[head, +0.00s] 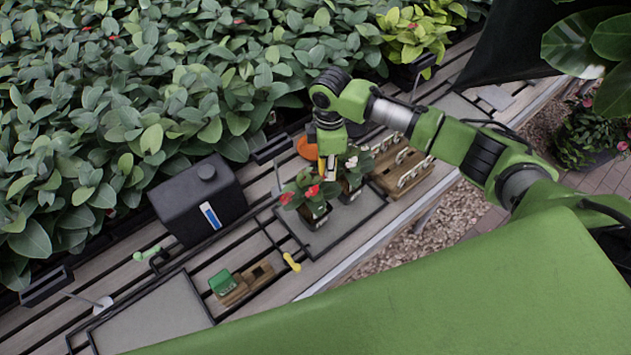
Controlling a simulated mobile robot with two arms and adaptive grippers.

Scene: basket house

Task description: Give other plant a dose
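A red-flowered plant (312,208) stands in a small dark pot on a framed tray (342,222) on the slatted bench. A second plant with pale flowers (353,178) stands just right of it. My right gripper (328,172) points down above and between the two plants. A small yellow-orange piece (321,167) shows at its fingers. I cannot tell whether it is held, and the fingertips are partly hidden by leaves. A small yellow tool (291,262) and a green block in a wooden holder (237,290) lie nearer the front. My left gripper is not in view.
A dark box (187,200) with a blue-and-white strip stands left of the plants. A wooden rack with pale loops (402,170) is on their right. An orange round dish (306,148) is behind. Dense foliage fills the back. An empty framed tray (160,318) lies front left.

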